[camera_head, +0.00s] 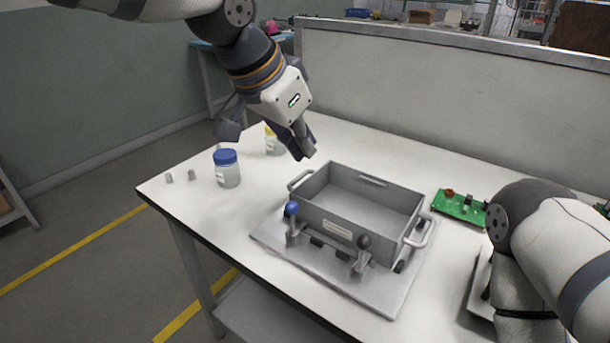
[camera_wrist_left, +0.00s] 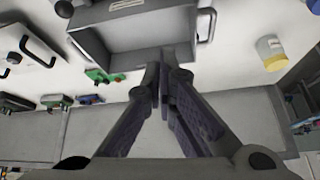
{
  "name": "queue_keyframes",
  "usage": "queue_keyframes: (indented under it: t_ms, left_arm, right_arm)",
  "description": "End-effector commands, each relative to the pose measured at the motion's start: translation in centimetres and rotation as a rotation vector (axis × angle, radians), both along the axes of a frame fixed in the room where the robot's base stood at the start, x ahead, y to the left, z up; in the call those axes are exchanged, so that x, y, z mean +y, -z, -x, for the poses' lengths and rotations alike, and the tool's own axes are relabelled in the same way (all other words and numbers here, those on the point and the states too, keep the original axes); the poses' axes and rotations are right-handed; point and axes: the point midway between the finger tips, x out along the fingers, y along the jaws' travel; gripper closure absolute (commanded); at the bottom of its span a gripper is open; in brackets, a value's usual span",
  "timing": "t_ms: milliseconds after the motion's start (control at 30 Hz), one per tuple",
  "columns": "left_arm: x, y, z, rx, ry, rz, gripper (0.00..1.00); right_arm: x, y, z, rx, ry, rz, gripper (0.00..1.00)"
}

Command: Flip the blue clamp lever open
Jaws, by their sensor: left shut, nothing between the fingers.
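The blue clamp lever (camera_head: 292,210) is a small lever with a round blue knob. It stands upright at the left front of the grey bin's base plate (camera_head: 375,299). A second lever with a dark knob (camera_head: 363,243) stands to its right. My left gripper (camera_head: 306,152) is above the table, behind the blue lever and near the bin's back left corner. It is apart from the lever. In the left wrist view the left fingers (camera_wrist_left: 164,62) are together with nothing between them.
The open grey bin (camera_head: 375,181) has handles at both ends and also shows in the left wrist view (camera_wrist_left: 135,32). A blue-lidded jar (camera_head: 228,172) and a yellow-lidded jar (camera_head: 273,144) stand left. A green circuit board (camera_head: 460,207) lies right. A panel (camera_head: 450,75) borders the table's back.

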Motion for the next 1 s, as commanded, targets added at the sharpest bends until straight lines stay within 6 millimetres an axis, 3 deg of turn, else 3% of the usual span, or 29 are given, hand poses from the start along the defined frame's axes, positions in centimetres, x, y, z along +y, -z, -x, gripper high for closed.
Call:
queue_keyframes:
  t_ms: [467, 533, 700, 1000]
  left_arm:
    - [-3.4, 9.1, -3.5, 0.010, 0.002, 0.000, 1.00]
    - [-2.3, 8.2, -2.6, -0.003, -0.001, -0.001, 1.00]
    - [-0.8, 8.4, -1.2, -0.006, 0.001, -0.001, 1.00]
    - [-0.4, 9.1, -0.8, 0.001, 0.001, 0.001, 1.00]
  right_arm:
    - [0.0, 1.8, 1.8, 0.061, -0.002, 0.000, 0.54]
    - [0.0, 0.9, 0.9, 0.031, -0.001, 0.000, 0.54]
    - [0.0, 0.0, 0.0, -0.001, 0.000, 0.000, 0.54]
    - [0.0, 0.0, 0.0, -0.001, 0.000, 0.000, 0.54]
